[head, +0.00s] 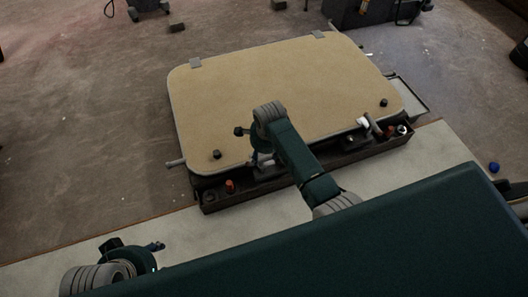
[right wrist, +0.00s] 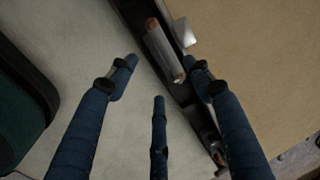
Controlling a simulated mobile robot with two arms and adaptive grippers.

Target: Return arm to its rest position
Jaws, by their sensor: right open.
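My right arm reaches over the near edge of a tan panel (head: 290,75) with a grey rim. Its gripper (head: 256,146) is over the panel's near side, partly hidden by the arm. In the right wrist view its three blue fingers (right wrist: 158,82) are spread wide with nothing between them. They are above a pale bench surface and the edge of a dark tray (right wrist: 138,22). My left gripper (head: 148,248) is at the lower left, over the pale bench's edge. Its fingers are small and partly hidden, so its opening is unclear.
The dark tray (head: 285,178) along the panel's near side holds several small parts, including an orange-red one (head: 229,186). A whitish cylinder (right wrist: 162,50) lies in it. A white piece (head: 362,121) and black knobs sit by the panel. Brown floor at left is mostly clear.

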